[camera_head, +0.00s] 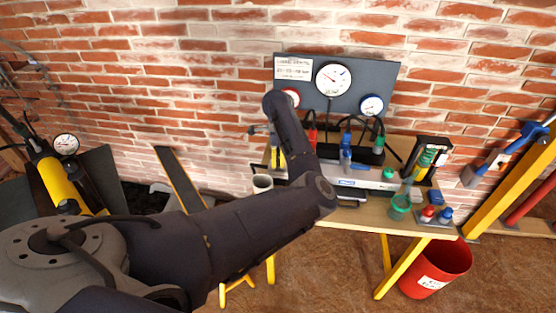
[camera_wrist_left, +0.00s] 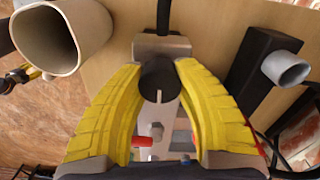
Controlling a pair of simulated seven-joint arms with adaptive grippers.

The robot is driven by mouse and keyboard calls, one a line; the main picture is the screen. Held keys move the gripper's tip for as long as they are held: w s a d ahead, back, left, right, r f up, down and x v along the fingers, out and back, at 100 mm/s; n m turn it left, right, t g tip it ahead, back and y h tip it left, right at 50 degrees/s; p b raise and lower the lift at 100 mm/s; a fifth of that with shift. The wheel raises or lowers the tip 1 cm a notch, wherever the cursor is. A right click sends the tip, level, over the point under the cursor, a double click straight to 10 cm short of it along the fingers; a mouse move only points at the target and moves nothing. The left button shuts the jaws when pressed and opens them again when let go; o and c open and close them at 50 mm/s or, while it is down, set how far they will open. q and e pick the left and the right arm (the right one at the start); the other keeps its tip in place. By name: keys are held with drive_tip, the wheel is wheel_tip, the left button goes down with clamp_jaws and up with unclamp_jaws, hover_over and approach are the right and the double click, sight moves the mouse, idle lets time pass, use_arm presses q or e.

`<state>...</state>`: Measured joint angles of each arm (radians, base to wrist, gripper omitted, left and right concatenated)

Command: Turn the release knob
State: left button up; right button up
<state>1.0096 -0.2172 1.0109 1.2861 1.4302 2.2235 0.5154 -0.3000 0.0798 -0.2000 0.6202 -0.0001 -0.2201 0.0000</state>
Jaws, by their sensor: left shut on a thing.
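The release knob (camera_wrist_left: 158,82) is a dark round cap with a pale line on its face, in the left wrist view. The line runs nearly straight up and down in that view. My left gripper (camera_wrist_left: 160,70) is shut on the knob, with one ribbed yellow finger on each side. In the head view my left gripper (camera_head: 278,157) is at the left end of the workbench (camera_head: 385,216), and its yellow fingers partly show. The knob is hidden there behind my arm and gripper. My right gripper is not in view.
A dark gauge panel (camera_head: 384,72) stands behind the bench. A red bucket (camera_head: 436,268) is below right.

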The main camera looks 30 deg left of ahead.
sight(278, 157)
use_arm(q)
drive_tip(key=o, duration=1.3)
drive_tip(key=shift+o, duration=0.2)
drive_tip(key=shift+r, duration=0.1)
wheel_tip(278, 157, up, 12)
drive_tip(key=shift+w, duration=0.1)
